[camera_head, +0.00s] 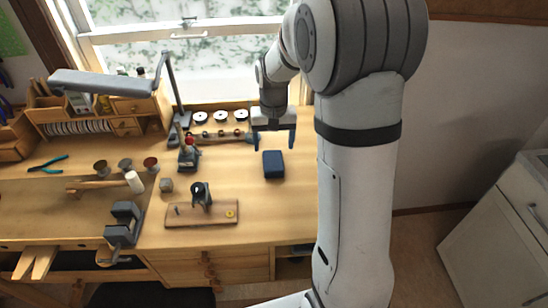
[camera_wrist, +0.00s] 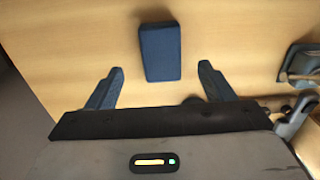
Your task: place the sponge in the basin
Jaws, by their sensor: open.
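The sponge appears to be the dark blue block (camera_head: 273,164) lying flat on the wooden bench, near its right end. It also shows in the wrist view (camera_wrist: 161,52), ahead of the fingertips and roughly between their lines. My gripper (camera_head: 273,149) is open and empty, pointing down just behind the block in the head view. Its two spread blue fingers also show in the wrist view (camera_wrist: 162,76). The block is apart from both fingers. I see no basin in either view.
The bench top (camera_head: 255,210) is clear around the block. To its left are a small dark stand (camera_head: 188,157) and a wooden board with a dark tool (camera_head: 201,215). A vise (camera_head: 124,222) stands farther left. A white cabinet (camera_head: 500,235) is at the far right.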

